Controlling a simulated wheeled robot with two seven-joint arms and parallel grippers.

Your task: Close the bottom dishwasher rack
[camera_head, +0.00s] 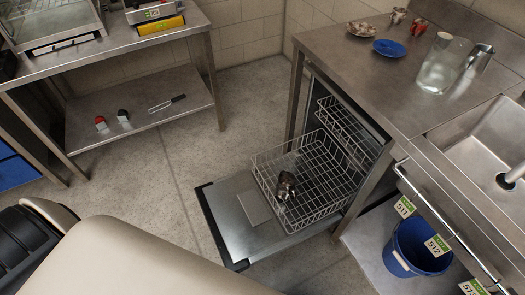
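The dishwasher stands under the steel counter, with its door (222,213) folded down flat. The bottom rack (262,178), a wire basket, is slid out over the open door. A dark, shiny item (286,186), perhaps a metal jug or cup, lies in it. The upper rack (345,130) sits inside the dishwasher above the bottom rack's inner end. Neither of my grippers shows in this view. Pale and black parts, which look like my own body, fill the lower left.
A blue bucket (412,250) stands on a low shelf right of the dishwasher, below the sink (485,150). A glass pitcher (443,64) and a blue plate (389,48) are on the counter. Open floor (150,190) lies left of the door, before a steel table (110,42).

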